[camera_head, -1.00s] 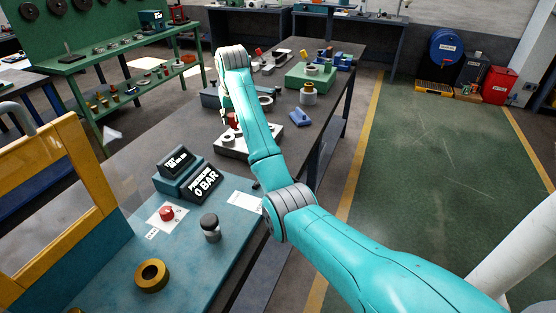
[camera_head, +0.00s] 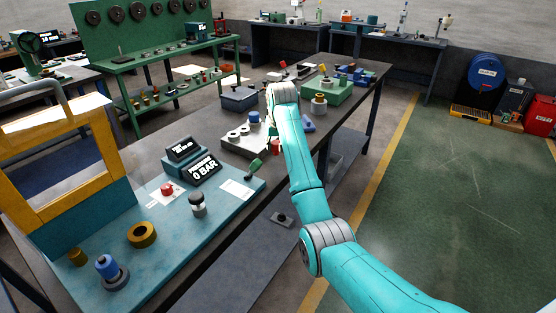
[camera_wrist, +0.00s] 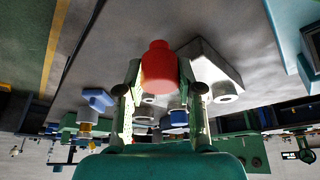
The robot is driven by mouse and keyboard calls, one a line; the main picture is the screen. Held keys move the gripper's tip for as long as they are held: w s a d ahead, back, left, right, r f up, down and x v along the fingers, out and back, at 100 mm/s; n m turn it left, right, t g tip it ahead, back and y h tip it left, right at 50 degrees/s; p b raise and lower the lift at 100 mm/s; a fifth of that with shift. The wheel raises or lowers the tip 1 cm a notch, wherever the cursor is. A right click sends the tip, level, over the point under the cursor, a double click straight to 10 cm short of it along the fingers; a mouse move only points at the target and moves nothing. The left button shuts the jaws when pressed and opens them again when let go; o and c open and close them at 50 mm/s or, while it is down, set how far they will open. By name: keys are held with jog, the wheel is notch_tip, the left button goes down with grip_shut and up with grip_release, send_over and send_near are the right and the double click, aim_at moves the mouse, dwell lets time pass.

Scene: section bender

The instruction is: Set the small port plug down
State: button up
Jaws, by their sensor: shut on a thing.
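My gripper (camera_wrist: 160,92) is shut on a small red plug (camera_wrist: 159,65), seen in the wrist view with one finger on each side. In the head view my arm hides most of the gripper. The red plug (camera_head: 276,146) shows just left of the arm, by the right side of a pale metal block (camera_head: 233,145) with round ports. The block also appears in the wrist view (camera_wrist: 208,70), behind and right of the plug. I cannot tell whether the plug touches the table or block.
A green-handled tool (camera_head: 254,168) lies in front of the block. A blue part (camera_head: 307,123) and a green fixture (camera_head: 325,95) are farther back on the dark table (camera_head: 215,107).

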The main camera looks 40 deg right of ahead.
aim_at(276, 152)
jog(key=shift+f, duration=2.75)
jog(key=shift+f, duration=0.15)
jog(key=o, duration=1.1)
jog(key=v, duration=1.2)
jog(key=shift+w, duration=0.1)
